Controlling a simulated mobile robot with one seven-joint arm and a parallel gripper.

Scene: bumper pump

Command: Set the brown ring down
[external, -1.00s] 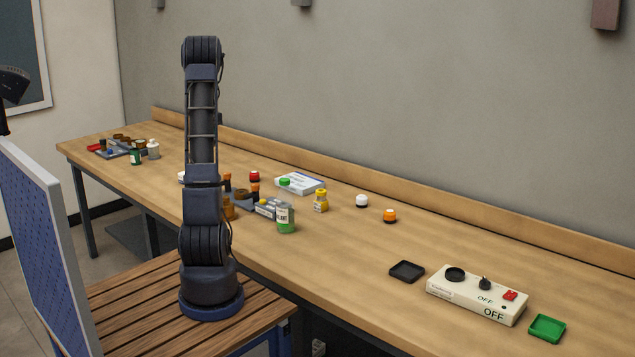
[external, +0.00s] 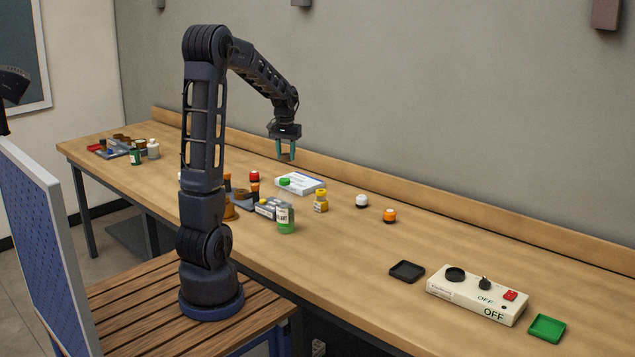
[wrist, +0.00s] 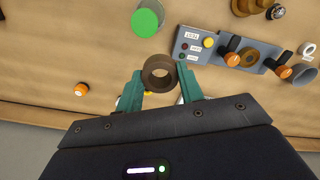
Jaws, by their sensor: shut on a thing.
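In the external view my gripper (external: 286,157) points down, held above the workbench (external: 430,235) near the back ledge.
A white box (external: 308,184) with a green-capped item lies below my gripper. A white control box (external: 470,293) stands at right; bench between is mostly clear.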

